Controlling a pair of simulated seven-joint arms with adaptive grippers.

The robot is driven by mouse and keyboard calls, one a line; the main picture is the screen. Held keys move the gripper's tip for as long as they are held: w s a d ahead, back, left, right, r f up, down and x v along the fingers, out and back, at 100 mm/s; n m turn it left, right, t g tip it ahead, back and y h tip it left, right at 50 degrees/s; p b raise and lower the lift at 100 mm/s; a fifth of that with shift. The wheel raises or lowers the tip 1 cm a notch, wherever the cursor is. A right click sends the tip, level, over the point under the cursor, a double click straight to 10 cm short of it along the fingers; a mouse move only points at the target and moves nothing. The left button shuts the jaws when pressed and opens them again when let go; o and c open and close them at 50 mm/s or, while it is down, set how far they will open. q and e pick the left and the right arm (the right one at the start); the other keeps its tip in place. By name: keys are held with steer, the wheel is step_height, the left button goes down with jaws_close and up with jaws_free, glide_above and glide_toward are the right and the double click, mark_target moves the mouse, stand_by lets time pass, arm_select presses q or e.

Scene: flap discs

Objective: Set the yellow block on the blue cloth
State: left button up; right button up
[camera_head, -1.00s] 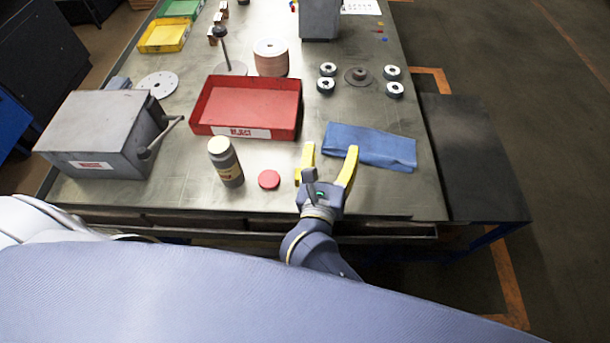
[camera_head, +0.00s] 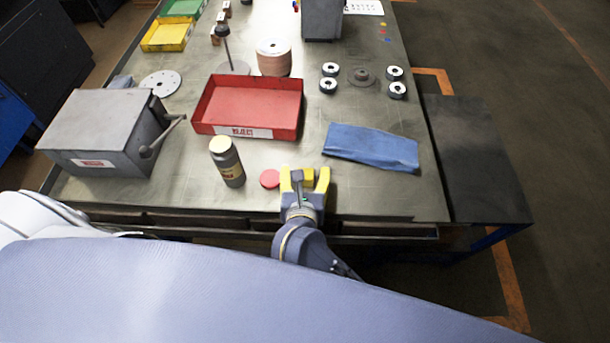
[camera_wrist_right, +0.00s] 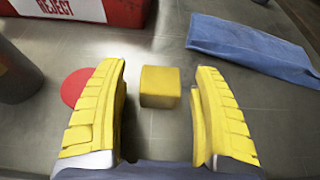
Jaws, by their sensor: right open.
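The small yellow block (camera_wrist_right: 160,87) sits on the grey metal bench. In the right wrist view it lies between the two yellow fingers of my right gripper (camera_wrist_right: 158,72), with a gap on each side. My right gripper (camera_head: 305,178) is open near the bench's front edge in the head view. There the block is hard to tell from the yellow fingers. The blue cloth (camera_head: 371,147) lies flat to the right of the gripper and farther back, with nothing on it. It also shows at the upper right of the wrist view (camera_wrist_right: 250,48). My left gripper is not in view.
A red disc (camera_head: 270,179) and a bottle (camera_head: 227,162) stand left of my right gripper. The red reject tray (camera_head: 248,132) is behind them. A grey box with a lever (camera_head: 100,130) is at far left. Several ring-shaped parts sit behind the cloth.

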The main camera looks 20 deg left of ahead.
steer(key=c, duration=1.1)
steer(key=shift+o, duration=0.2)
steer(key=shift+r, duration=0.1)
